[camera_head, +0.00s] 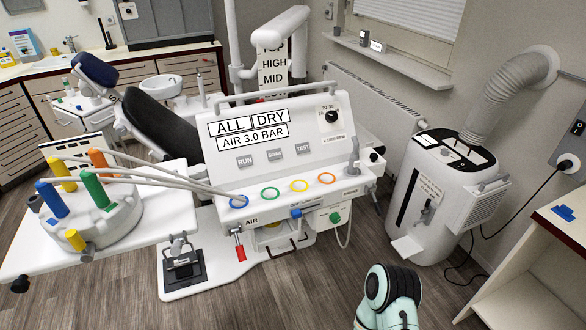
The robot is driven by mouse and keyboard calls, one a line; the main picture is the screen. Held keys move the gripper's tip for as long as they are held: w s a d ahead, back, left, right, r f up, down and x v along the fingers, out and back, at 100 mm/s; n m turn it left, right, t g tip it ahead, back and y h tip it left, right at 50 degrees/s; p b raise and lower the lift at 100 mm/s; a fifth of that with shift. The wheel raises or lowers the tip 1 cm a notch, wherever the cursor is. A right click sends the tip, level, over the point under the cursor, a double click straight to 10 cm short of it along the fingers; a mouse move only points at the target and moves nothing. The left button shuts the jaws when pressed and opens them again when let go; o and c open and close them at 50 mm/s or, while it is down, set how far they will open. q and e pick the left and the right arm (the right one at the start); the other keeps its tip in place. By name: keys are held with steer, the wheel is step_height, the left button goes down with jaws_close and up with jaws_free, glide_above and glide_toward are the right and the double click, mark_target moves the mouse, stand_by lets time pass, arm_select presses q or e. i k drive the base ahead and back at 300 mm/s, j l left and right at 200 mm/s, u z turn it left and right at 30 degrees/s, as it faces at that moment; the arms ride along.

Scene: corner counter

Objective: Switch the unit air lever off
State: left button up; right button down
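The dental unit (225,172) stands in the middle of the head camera view, with a white sloped front panel. Its signs read "ALL DRY" and "AIR 3.0 BAR". The unit air lever (240,250) has a red handle and hangs down, slightly tilted, below the "AIR" label at the unit's lower left edge. Nothing touches it. A pale green and black part of my arm shows at the bottom edge, right of the middle, apart from the unit. Neither of my grippers is in the picture.
A blue-handled valve (300,212) and a green knob (335,217) sit right of the lever. A white tray table (130,245) with a holder of coloured-ended hoses stands left. A suction machine (435,195) and a shelf unit (560,225) stand right. Floor before the unit is clear.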

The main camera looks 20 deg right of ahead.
mark_target(241, 251)
steer(key=i+j+z, duration=0.15)
steer(key=j, duration=0.35)
steer(key=i+j+z, duration=0.15)
steer(key=j, duration=0.35)
steer(key=j+z, duration=0.15)
steer(key=j, duration=0.4)
steer(key=i+j+z, duration=0.1)
steer(key=j+z, duration=0.3)
steer(key=j, duration=0.35)
steer(key=j+z, duration=0.35)
steer(key=j, duration=0.45)
